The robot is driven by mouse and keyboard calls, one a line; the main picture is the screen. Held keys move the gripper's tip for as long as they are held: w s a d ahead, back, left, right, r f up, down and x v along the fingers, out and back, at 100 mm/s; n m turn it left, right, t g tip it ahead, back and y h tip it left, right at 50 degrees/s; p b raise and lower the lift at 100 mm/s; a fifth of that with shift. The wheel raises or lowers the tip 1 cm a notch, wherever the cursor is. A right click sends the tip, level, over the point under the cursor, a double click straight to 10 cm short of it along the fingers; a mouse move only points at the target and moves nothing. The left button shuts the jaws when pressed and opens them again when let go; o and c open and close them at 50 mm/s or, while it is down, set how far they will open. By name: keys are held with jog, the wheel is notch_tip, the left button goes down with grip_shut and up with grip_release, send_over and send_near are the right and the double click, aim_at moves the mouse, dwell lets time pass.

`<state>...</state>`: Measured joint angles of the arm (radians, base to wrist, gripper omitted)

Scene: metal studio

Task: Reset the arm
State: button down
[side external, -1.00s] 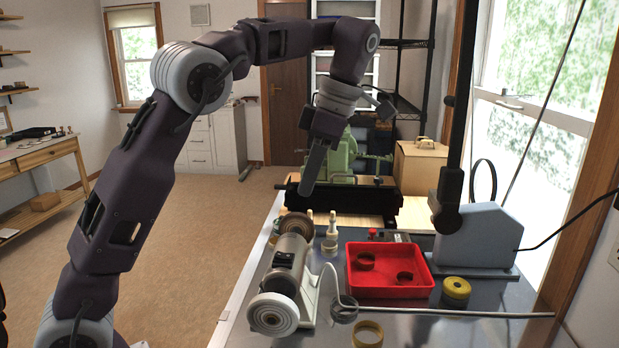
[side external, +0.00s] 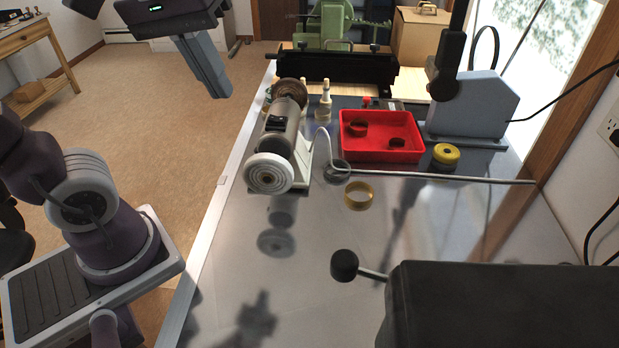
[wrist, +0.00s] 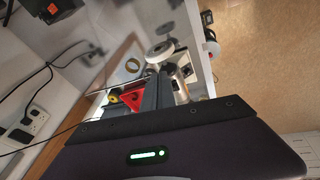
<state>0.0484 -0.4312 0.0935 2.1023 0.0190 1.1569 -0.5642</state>
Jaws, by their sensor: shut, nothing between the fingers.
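My gripper (side external: 222,88) is at the top left in the side external view, with its grey fingers together and pointing down. It hangs in the air, to the left of the bench in the picture, apart from the things on the bench. In the wrist view the closed fingers (wrist: 157,80) stand in front of the bench things, with nothing held between them. The upper part of my arm is out of the side external view.
On the metal bench (side external: 300,290) stand a bench polisher (side external: 283,130), a red tray (side external: 380,152) holding two dark rings, a yellow roll (side external: 446,154) and a yellow ring (side external: 359,195). A dark machine part (side external: 480,305) fills the front right. The bench's front middle is clear.

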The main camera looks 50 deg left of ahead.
jog(key=s+d+f+m+t, duration=0.1)
jog(key=s+f+m+t, duration=0.1)
jog(key=s+f+m, duration=0.3)
jog(key=shift+s+d+f+m, duration=0.3)
jog(key=shift+m, duration=0.6)
